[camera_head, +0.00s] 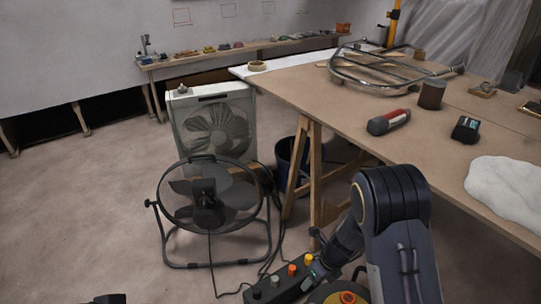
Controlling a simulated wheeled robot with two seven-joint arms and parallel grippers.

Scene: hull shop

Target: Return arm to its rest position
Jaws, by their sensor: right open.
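My right arm comes in at the bottom right, bends at a dark rounded joint and reaches down and to the left. My right gripper (314,274) is at its end, low in the picture, in front of the wooden table. It is open, and I see nothing held in it. It overlaps a dark box with coloured knobs (276,287) in the picture; I cannot tell whether they touch. My left gripper cannot be made out; only a small dark shape shows at the bottom left edge.
The wooden table (300,92) on trestle legs fills the right side. It carries a metal frame (385,68), a brown can (431,94), a red-and-grey tool (388,122) and a white cloth (507,186). A black floor fan (208,205) and a box fan (213,125) stand left of it. Floor further left is clear.

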